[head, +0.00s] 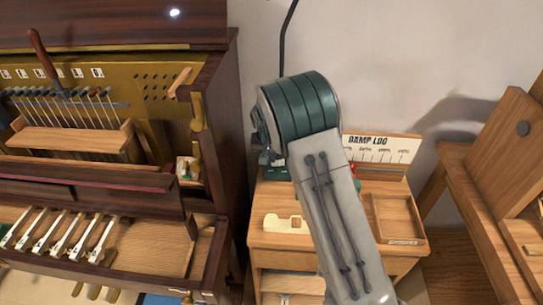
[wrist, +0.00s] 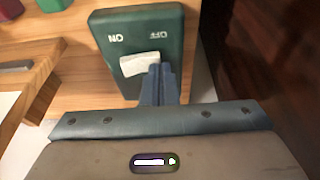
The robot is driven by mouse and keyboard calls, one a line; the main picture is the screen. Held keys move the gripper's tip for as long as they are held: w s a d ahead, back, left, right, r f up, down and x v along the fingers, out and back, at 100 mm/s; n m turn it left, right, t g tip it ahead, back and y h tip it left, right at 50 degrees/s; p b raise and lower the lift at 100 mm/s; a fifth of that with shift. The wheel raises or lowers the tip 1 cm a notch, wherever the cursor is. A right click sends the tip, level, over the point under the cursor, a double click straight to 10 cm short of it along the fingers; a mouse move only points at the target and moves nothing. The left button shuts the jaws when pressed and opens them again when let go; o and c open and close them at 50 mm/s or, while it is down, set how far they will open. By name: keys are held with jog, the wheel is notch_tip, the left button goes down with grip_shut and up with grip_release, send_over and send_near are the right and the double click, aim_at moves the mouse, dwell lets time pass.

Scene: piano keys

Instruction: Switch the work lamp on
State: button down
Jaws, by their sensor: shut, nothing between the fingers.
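The green switch box (wrist: 107,35) stands on the wooden cabinet top and fills the upper middle of the wrist view. It bears the labels ON at left and OFF at right, both upside down in this view. Its white rocker (wrist: 138,64) sits below the labels. My gripper (wrist: 157,72) is shut and empty, with its fingertips at the rocker's right end. I cannot tell whether they touch or press it. In the head view only part of the green box (head: 272,171) shows beside my arm, and my gripper is hidden. I cannot make out a lamp head or any light from it.
The dark piano case (head: 222,110) rises close on the left of the cabinet (head: 262,238). A DAMP LOG card (head: 376,149), a red item (head: 353,168) and a shallow wooden tray (head: 398,220) are on the cabinet. A wooden frame (head: 490,190) stands at right.

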jog(key=shift+d, duration=0.1)
jog(key=shift+d+r, duration=0.4)
jog(key=shift+d, duration=0.25)
jog(key=shift+r, duration=0.35)
jog(key=w+a+v, duration=0.1)
jog(key=v, duration=1.2)
jog(key=shift+a, duration=0.4)
jog(key=shift+r, duration=0.15)
